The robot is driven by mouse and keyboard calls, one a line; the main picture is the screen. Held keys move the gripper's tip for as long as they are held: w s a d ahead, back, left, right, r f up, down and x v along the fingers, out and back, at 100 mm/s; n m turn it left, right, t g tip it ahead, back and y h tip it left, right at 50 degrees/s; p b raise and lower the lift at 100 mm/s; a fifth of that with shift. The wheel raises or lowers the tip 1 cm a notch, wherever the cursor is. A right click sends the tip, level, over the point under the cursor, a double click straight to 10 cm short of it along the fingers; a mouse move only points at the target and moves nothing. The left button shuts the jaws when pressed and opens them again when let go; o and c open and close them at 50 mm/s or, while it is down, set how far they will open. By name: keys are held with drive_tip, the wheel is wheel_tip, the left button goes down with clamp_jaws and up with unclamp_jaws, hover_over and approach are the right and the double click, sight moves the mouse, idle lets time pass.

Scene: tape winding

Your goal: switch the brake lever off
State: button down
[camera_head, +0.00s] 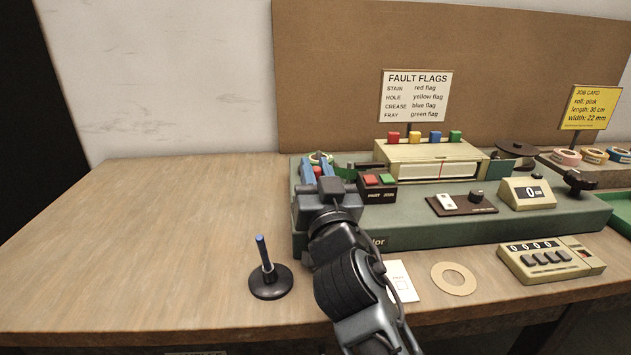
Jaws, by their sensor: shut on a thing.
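My gripper (321,172) is at the left end of the green machine (420,227), low over its top. Its blue fingers are shut on a small part, mostly hidden by the fingers and wrist. A pale and green rounded piece (318,157) shows just behind the fingertips; I cannot tell whether the fingers touch it. No brake lever can be made out for sure, and the held part may be it. A black-knobbed handle (579,181) stands at the machine's right end, far from my gripper.
A box with red and green buttons (377,187) sits close right of my gripper. A black stand with a blue-tipped post (267,275) is on the table at front left. A card (402,284), a ring (453,279) and a counter (550,260) lie in front. The left table is clear.

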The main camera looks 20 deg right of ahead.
drive_tip(key=shift+r, duration=0.5)
drive_tip(key=c, duration=1.3)
unclamp_jaws()
drive_tip(key=shift+o, duration=1.3)
drive_tip(key=shift+f, duration=0.3)
drive_tip(key=shift+s, duration=0.1)
drive_tip(key=s+a+b, duration=0.3)
drive_tip(key=s, duration=1.1)
drive_tip(key=shift+s+f, duration=0.25)
drive_tip(key=shift+f, duration=0.1)
